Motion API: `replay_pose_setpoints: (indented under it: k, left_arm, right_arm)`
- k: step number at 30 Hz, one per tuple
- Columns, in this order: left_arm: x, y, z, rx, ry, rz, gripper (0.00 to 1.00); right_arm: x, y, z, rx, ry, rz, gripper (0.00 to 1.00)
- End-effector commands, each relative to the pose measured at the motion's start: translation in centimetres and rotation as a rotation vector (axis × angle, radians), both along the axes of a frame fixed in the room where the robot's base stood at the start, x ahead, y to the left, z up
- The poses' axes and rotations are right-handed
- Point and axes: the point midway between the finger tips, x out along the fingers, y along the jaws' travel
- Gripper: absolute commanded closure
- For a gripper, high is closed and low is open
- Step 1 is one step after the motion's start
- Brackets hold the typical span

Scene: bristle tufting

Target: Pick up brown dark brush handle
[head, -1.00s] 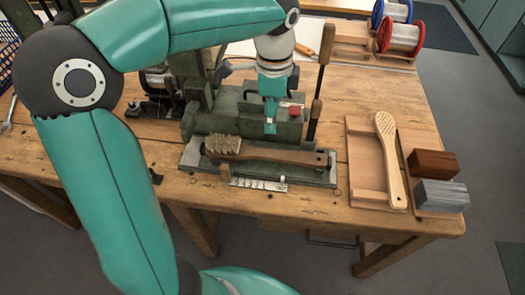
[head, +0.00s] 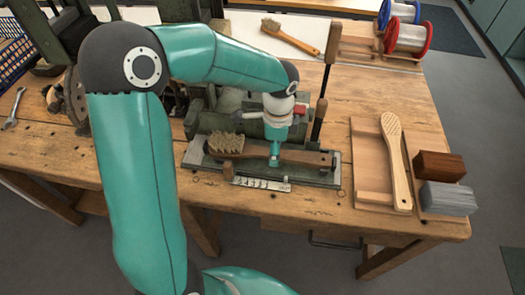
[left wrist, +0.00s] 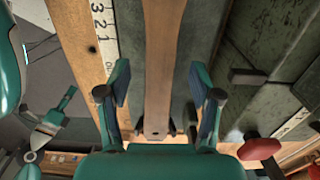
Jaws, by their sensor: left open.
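The brush with the dark brown handle (head: 308,158) lies across the metal fixture on the bench, its pale bristle head (head: 225,144) to the left. My left gripper (head: 274,160) is over the middle of the handle, pointing down. In the left wrist view the handle (left wrist: 162,50) runs between the two spread fingers of my left gripper (left wrist: 161,105), with a gap on each side. The gripper is open and holds nothing. In the head view it hides a small part of the handle.
The green machine (head: 235,120) stands close behind the brush, with an upright lever (head: 325,80) to the right. A steel ruler (head: 262,184) lies in front. A pale perforated brush blank (head: 396,165) and two blocks lie at right. Another brush (head: 292,36) lies at the back.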

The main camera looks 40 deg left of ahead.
Motion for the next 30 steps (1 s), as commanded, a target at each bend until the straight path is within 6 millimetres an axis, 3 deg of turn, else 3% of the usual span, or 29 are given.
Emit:
replay_pose_setpoints:
  k: [9,21,30]
  left_arm:
    - [0.02,-0.02,-0.61,0.0,-0.001,0.0,0.37]
    - [0.06,-0.06,-0.57,0.0,-0.001,-0.001,1.0]
    - [0.12,-0.08,-0.12,0.0,-0.004,-0.002,1.0]
  right_arm:
    - [-0.01,0.0,-0.02,0.0,0.0,0.0,0.52]
    - [-0.01,0.0,-0.02,0.0,0.0,0.0,0.52]
    - [-0.01,0.01,0.01,0.0,0.0,0.0,0.52]
